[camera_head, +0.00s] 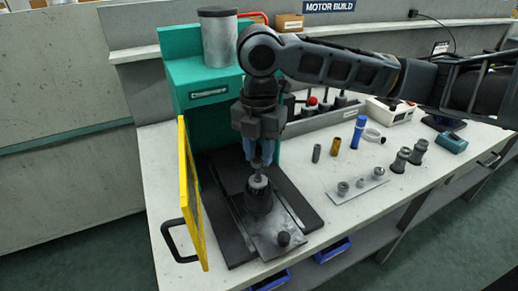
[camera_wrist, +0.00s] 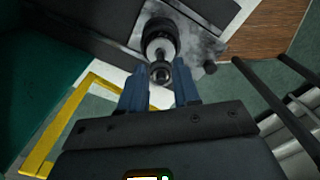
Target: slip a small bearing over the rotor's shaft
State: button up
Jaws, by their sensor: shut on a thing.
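The rotor (camera_head: 259,197) stands upright on the press's metal plate, its pale shaft end pointing up. It also shows in the wrist view (camera_wrist: 158,34), beyond my fingertips. My gripper (camera_head: 258,160) is above the rotor, pointing down, with its blue fingers shut on a small ring-shaped bearing (camera_wrist: 160,73). In the wrist view the bearing sits between the fingertips, close to the shaft end in the picture. Whether the bearing is around the shaft or just above it I cannot tell. In the head view the fingers largely hide the bearing.
The green press (camera_head: 188,72) rises behind my gripper, and a yellow guard frame (camera_head: 192,195) stands at its left. A grey plate (camera_head: 357,193) with several small round parts lies to the right. Loose cylinders, including a blue one (camera_head: 358,132), stand behind it.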

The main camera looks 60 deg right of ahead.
jog(key=shift+f+b, duration=0.85)
jog(key=shift+f, duration=0.35)
jog(key=o, duration=0.9)
jog(key=shift+c, duration=0.2)
jog(key=shift+o, duration=0.4)
jog(key=shift+o, duration=0.9)
jog(key=shift+r, duration=0.2)
jog(key=shift+r+p, duration=2.1)
jog(key=shift+r, duration=0.3)
